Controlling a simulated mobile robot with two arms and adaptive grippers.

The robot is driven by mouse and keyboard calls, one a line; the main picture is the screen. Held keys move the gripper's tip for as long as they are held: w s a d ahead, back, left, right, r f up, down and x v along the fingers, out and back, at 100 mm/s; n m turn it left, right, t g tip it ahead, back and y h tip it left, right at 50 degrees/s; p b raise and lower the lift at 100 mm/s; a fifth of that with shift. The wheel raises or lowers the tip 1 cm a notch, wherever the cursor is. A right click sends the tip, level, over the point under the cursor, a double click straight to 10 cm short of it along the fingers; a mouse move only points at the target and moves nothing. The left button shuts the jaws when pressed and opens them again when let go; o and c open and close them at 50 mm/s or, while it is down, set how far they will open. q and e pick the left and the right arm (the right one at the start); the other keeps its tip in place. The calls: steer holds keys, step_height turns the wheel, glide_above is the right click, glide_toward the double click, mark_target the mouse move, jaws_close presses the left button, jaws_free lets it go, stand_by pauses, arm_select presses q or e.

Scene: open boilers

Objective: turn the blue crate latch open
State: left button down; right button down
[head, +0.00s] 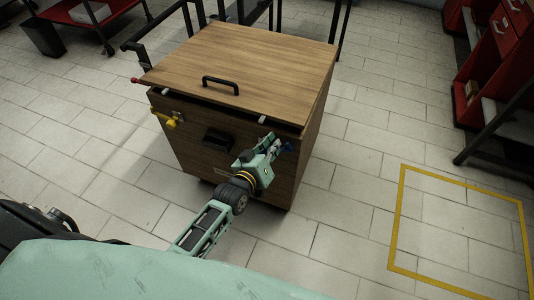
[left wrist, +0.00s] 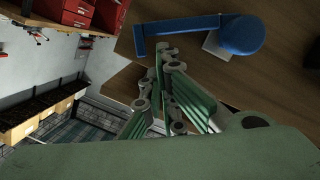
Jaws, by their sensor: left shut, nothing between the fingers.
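The wooden crate (head: 225,60) stands on the floor with its lid down over the front. The blue latch (head: 289,147) is mostly hidden behind my left gripper at the crate's front right. In the left wrist view the blue latch (left wrist: 243,35) shows a round hub on a white plate and a long arm pointing left with a short bent end. My left gripper (head: 272,143) is shut and empty. In the left wrist view its fingertips (left wrist: 166,52) lie just below the latch's arm; I cannot tell whether they touch it. My right gripper is out of view.
A yellow latch (head: 173,119) sits at the crate's front left. A black lid handle (head: 220,84) and a black front pull (head: 217,139) stick out. Red shelving (head: 490,50) stands at the right. The floor inside the yellow outline (head: 396,215) is clear.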

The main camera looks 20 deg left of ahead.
mark_target(283, 151)
arm_select(q)
steer(key=shift+w+d+f, duration=0.15)
steer(key=shift+w, duration=0.5)
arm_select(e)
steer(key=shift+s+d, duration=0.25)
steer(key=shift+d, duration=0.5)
arm_select(q)
steer(key=shift+d+f+m+p, duration=0.2)
steer(key=shift+d+m+p, duration=0.1)
steer(key=shift+d+p, duration=0.05)
steer(key=shift+d+f+m+b, duration=0.15)
steer(key=shift+d+f+b, duration=0.05)
steer(key=shift+d+f, duration=0.4)
steer(key=shift+d+f+m+b, duration=0.2)
steer(key=shift+d+f, duration=0.15)
steer(key=shift+f, duration=0.3)
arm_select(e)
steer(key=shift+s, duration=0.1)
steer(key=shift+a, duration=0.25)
